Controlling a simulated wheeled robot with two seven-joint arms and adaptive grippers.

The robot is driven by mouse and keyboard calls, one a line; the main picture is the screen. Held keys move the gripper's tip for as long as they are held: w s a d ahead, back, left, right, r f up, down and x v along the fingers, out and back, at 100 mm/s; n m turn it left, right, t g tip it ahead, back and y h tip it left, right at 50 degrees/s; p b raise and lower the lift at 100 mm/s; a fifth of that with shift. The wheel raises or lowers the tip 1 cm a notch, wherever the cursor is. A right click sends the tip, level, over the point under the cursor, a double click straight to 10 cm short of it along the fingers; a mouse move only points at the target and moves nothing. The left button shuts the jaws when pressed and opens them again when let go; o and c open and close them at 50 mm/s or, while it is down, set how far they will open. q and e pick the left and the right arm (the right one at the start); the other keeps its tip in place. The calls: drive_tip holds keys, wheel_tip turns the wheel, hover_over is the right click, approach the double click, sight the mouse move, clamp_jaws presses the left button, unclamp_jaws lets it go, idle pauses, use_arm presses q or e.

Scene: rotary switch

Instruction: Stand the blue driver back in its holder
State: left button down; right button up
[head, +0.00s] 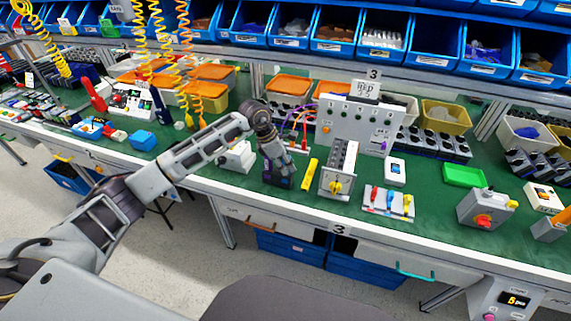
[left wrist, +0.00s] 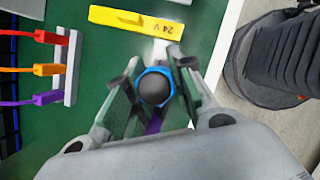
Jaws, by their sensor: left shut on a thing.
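My left gripper (head: 277,172) points down at the green bench top and is shut on the blue driver. In the left wrist view the gripper (left wrist: 156,80) has its fingers on both sides of the blue driver (left wrist: 141,76), seen end-on as a dark round cap with a blue rim. The driver's lower part is hidden. A dark block with a purplish edge (head: 279,184) lies at the fingertips in the head view; it may be the holder. I cannot tell whether the driver is inside it. My right gripper is not in view.
A yellow bar (head: 310,174) marked 24 V lies close to the gripper's right. A box with a yellow knob (head: 340,168) stands beyond it. A white box (head: 236,158) is on the left. Colored leads run to a panel (head: 357,124) behind. The bench's front edge is near.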

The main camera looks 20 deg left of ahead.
use_arm(q)
drive_tip(key=shift+f, duration=0.25)
drive_tip(key=c, duration=1.1)
unclamp_jaws()
drive_tip(key=shift+c, duration=0.2)
drive_tip(key=v, duration=0.8)
